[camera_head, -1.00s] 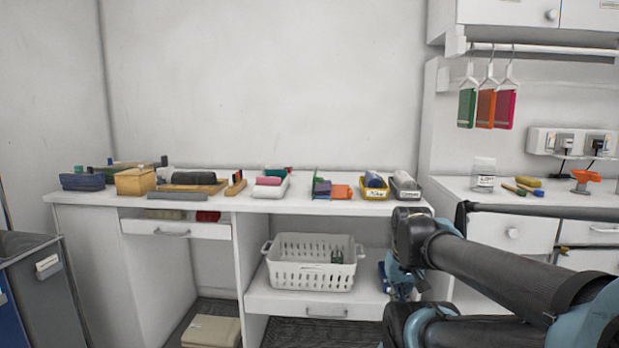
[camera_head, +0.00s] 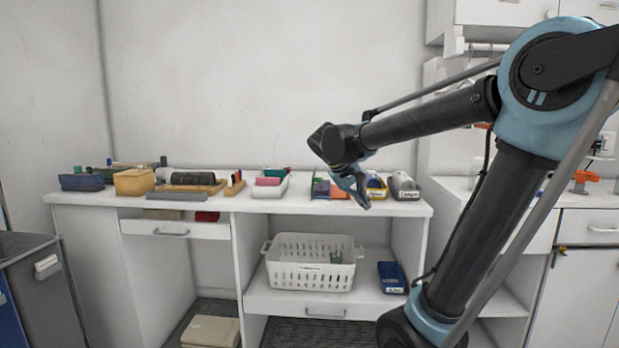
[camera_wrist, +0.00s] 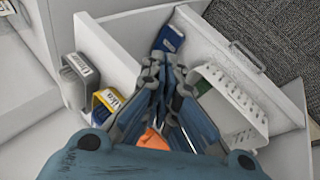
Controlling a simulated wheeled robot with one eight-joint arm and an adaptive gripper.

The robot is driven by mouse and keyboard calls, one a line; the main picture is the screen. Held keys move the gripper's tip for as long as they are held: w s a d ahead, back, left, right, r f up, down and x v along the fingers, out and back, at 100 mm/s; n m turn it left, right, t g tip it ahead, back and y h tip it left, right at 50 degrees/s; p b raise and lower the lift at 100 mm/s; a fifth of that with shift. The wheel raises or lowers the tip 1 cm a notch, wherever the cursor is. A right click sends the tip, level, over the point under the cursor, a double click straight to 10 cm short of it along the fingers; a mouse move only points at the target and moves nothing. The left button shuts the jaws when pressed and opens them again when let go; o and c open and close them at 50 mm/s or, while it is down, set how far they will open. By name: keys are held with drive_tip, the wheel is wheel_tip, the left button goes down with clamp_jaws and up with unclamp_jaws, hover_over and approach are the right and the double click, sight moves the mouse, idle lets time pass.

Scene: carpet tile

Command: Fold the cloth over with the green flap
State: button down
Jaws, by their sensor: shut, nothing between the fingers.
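The cloth (camera_head: 321,187) lies on the desk top between the pink-topped tray and the yellow bin. It shows green and purple parts on its left and an orange part on its right. My gripper (camera_head: 362,200) is shut and empty, above the desk's front edge, in front of the cloth's right side and the yellow bin. In the wrist view my gripper (camera_wrist: 163,72) hides most of the cloth; only an orange patch (camera_wrist: 152,140) shows below the fingers. I cannot tell the green flap's exact fold.
A yellow bin (camera_head: 377,194) and a grey bin (camera_head: 404,187) stand right of the cloth. A white tray (camera_head: 268,191) stands to its left. Below, a shelf holds a white basket (camera_head: 312,262) and a blue bin (camera_head: 392,278). The space above the desk's left is free.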

drive_tip(key=w+a+r+t+h, duration=0.15)
drive_tip(key=w+a+r, duration=0.25)
drive_tip(key=a, duration=0.5)
drive_tip(key=w+a+r+n+t, duration=0.1)
drive_tip(key=w+a+r+t, duration=0.2)
drive_tip(key=a, duration=0.6)
drive_tip(key=w+a+r+t+h, duration=0.1)
drive_tip(key=w+a+r, duration=0.3)
drive_tip(key=a, duration=0.5)
drive_tip(key=s+d+f+x, duration=0.1)
drive_tip(key=s+x, duration=0.1)
drive_tip(key=x, duration=1.1)
drive_tip(key=shift+d+f, duration=0.15)
drive_tip(key=shift+d, duration=0.2)
drive_tip(key=shift+w, duration=0.1)
